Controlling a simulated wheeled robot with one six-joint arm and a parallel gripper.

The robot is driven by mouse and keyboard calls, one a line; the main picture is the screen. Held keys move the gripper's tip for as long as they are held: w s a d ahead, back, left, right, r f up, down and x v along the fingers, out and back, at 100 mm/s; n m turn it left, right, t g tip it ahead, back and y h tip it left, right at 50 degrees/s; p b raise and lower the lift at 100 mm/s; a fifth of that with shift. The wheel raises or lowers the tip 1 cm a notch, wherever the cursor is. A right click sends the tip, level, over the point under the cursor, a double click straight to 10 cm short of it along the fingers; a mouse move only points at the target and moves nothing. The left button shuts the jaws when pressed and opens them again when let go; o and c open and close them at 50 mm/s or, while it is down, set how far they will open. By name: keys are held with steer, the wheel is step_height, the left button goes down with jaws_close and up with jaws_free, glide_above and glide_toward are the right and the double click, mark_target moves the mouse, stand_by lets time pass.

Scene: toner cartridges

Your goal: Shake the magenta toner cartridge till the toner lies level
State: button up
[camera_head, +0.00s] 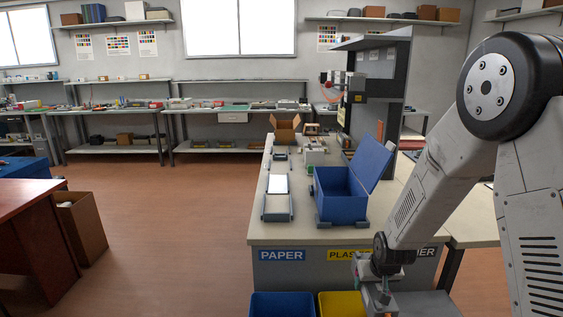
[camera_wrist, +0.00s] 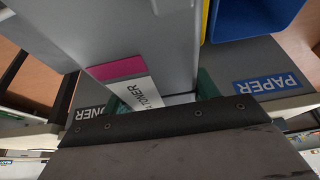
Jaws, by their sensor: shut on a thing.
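The magenta toner cartridge shows in the wrist view as a white label face (camera_wrist: 142,90) with a magenta band and the word TONER. My gripper (camera_wrist: 163,97) is shut on it, with green pads on either side. Most of the cartridge is hidden by the gripper body. In the head view my gripper (camera_head: 380,298) is low at the bottom edge, in front of the counter's labelled front, and the cartridge cannot be made out there. How the toner lies inside does not show.
A blue bin (camera_head: 280,304), a yellow bin (camera_head: 341,305) and a grey bin (camera_head: 428,304) stand below the counter front. The counter (camera_head: 262,234) carries an open blue box (camera_head: 340,196), a pale tray (camera_head: 277,207) and a cardboard box (camera_head: 285,131). Open floor lies left.

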steer(key=shift+s+d+f, duration=0.1)
steer(key=shift+s+f, duration=0.3)
steer(key=shift+s, duration=0.2)
steer(key=shift+s+d+f, duration=0.1)
steer(key=shift+s+f, duration=0.3)
steer(key=shift+s, duration=0.15)
steer(key=shift+s+r, duration=0.1)
steer(key=shift+r, duration=0.1)
step_height(320, 180, up, 9)
steer(key=shift+d+r, duration=0.1)
steer(key=shift+r, duration=0.05)
